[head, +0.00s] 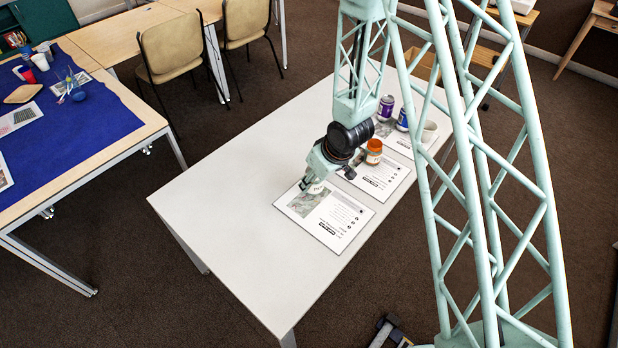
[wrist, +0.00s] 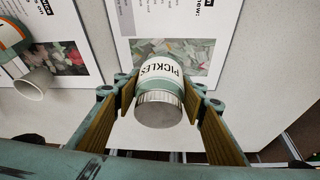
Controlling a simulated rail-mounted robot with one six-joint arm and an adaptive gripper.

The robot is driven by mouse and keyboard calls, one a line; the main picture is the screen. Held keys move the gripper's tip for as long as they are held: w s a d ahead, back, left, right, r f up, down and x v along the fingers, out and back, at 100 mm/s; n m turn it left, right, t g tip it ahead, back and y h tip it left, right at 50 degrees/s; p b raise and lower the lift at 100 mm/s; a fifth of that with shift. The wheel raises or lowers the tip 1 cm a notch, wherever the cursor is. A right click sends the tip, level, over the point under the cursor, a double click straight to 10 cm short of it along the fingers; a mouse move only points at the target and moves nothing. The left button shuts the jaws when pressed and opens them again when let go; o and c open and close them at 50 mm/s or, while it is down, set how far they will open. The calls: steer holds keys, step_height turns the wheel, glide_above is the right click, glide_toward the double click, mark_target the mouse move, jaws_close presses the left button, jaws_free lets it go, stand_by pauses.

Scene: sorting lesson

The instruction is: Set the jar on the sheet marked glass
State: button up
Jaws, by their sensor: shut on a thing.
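The jar (wrist: 160,73), white and pale green with a silvery lid and the word PICKLES, is between my gripper's fingers (wrist: 161,108). My gripper (head: 313,185) is shut on it. In the head view only a small whitish part of the jar (head: 312,188) shows below the gripper. The jar is over the picture end of the nearest sheet (head: 333,222), which also shows in the wrist view (wrist: 226,30). I cannot tell whether the jar touches the sheet. The sheet's heading is too small or cut off to read.
An orange jar (head: 373,151) stands on the middle sheet (head: 385,182). A purple can (head: 385,107), a blue can (head: 402,120) and a white cup (head: 430,131) stand farther back. A small pale cup (wrist: 35,83) is left of the jar. The table's near left part (head: 225,230) is clear.

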steer(key=shift+w+a+f, duration=0.1)
steer(key=shift+w+a, duration=0.1)
steer(key=shift+w, duration=0.4)
steer(key=shift+w+a+f, duration=0.1)
steer(key=shift+w+a, duration=0.15)
steer(key=shift+w, duration=0.35)
steer(key=shift+w+a, duration=0.2)
steer(key=shift+w, duration=0.4)
steer(key=shift+w+a+p, duration=0.2)
steer(key=shift+w+p, duration=0.1)
steer(key=shift+w, duration=0.15)
steer(key=shift+f+b, duration=0.35)
steer(key=shift+f, duration=1.45)
steer(key=shift+s+f, duration=0.1)
steer(key=shift+f, duration=0.05)
steer(key=o, duration=0.9)
steer(key=shift+r, duration=0.2)
steer(key=shift+p+v, duration=0.95)
steer(key=shift+v, duration=5.05)
